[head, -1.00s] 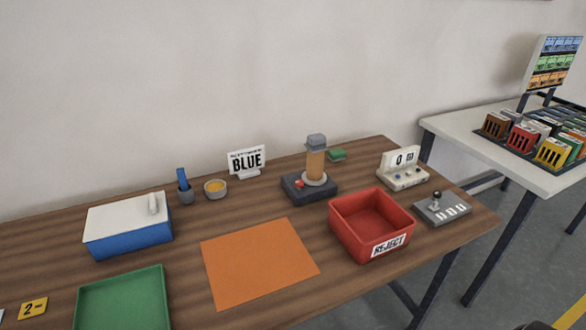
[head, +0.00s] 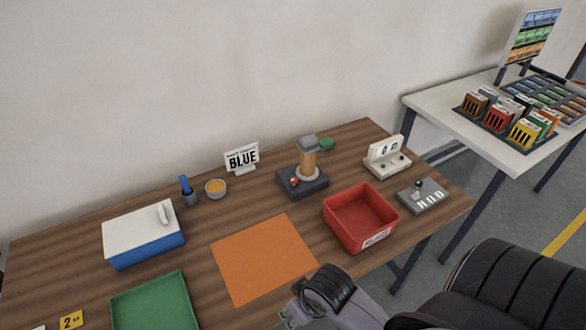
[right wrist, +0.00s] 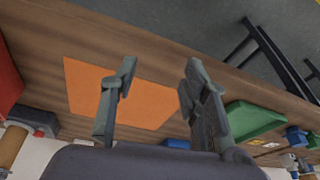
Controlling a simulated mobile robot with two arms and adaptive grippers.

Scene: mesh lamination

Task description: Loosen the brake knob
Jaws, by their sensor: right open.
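A dark spool stand (head: 302,188) at the back of the wooden table holds an upright orange-brown spool (head: 308,160) with a grey cap. A small red knob (head: 293,182) sits on the front left of its base; it looks like the brake knob. In the right wrist view the red knob (right wrist: 38,133) and part of the spool (right wrist: 12,145) show at the left edge. My right gripper (right wrist: 160,75) is open and empty, with the orange sheet beyond its fingers, well away from the knob. My left gripper is out of view.
A red reject bin (head: 330,212) stands right of the orange sheet (head: 262,260), in front of the stand. A grey lever box (head: 425,203) and white counter box (head: 388,170) are at right. A blue-white box (head: 140,232) and green tray (head: 150,310) are at left.

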